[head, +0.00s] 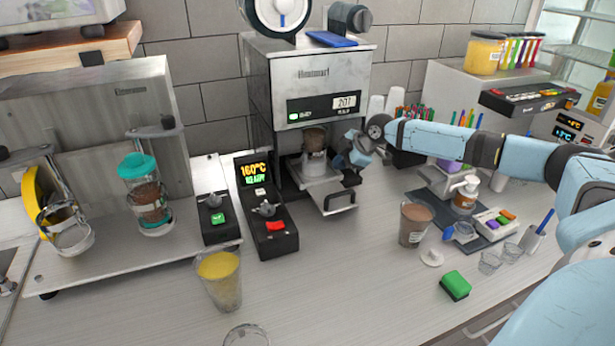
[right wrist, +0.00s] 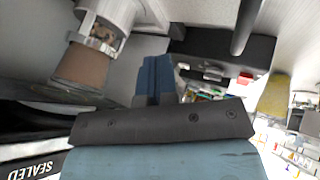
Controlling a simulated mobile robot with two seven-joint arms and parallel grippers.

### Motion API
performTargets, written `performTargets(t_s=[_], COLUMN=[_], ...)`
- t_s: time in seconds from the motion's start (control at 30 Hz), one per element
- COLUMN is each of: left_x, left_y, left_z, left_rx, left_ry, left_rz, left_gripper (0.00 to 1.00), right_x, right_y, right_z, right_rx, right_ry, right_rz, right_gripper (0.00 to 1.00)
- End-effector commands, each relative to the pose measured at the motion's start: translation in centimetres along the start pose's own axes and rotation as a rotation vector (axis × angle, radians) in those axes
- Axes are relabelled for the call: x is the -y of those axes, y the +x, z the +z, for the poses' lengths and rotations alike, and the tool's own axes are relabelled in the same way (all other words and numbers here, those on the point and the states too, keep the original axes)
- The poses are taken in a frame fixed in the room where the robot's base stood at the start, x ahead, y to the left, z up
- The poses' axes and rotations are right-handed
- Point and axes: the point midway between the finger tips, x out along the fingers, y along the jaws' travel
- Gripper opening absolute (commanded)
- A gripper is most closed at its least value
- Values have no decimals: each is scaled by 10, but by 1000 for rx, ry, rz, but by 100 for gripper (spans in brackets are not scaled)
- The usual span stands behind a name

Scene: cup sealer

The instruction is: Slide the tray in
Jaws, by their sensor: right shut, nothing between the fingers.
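The cup sealer (head: 308,75) stands at the back middle of the counter, its display lit. Its tray (head: 325,187) sticks out at the front, with a metal handle (head: 340,204) on its near edge. A cup with brown contents (head: 315,143) sits in the tray's holder under the sealer head; a brown cup in a metal ring (right wrist: 85,62) also shows in the right wrist view. My right gripper (head: 352,162) is shut and empty, just right of the cup and above the handle. Its closed blue fingers (right wrist: 155,75) show in the wrist view. My left gripper is not in view.
A black control box (head: 268,225) stands left of the tray. The counter before the tray is clear.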

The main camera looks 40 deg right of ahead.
Motion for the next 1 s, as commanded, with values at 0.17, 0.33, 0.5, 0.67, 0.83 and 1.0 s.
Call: performTargets(t_s=[0.17,0.33,0.5,0.67,0.83,1.0], left_x=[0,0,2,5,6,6], left_y=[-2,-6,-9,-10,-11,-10], left_z=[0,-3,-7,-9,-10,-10], left_rx=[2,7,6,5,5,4], left_ry=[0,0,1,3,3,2], left_rz=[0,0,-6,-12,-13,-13], left_gripper=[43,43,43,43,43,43], right_x=[-1,-1,-1,-1,0,0], right_y=[2,30,61,82,92,94], right_z=[9,9,9,11,11,12], right_rx=[30,28,27,28,27,28], right_ry=[-26,-23,-22,-23,-23,-23], right_rz=[-11,-11,-10,-10,-8,-8], right_gripper=[0,0,0,0,0,0])
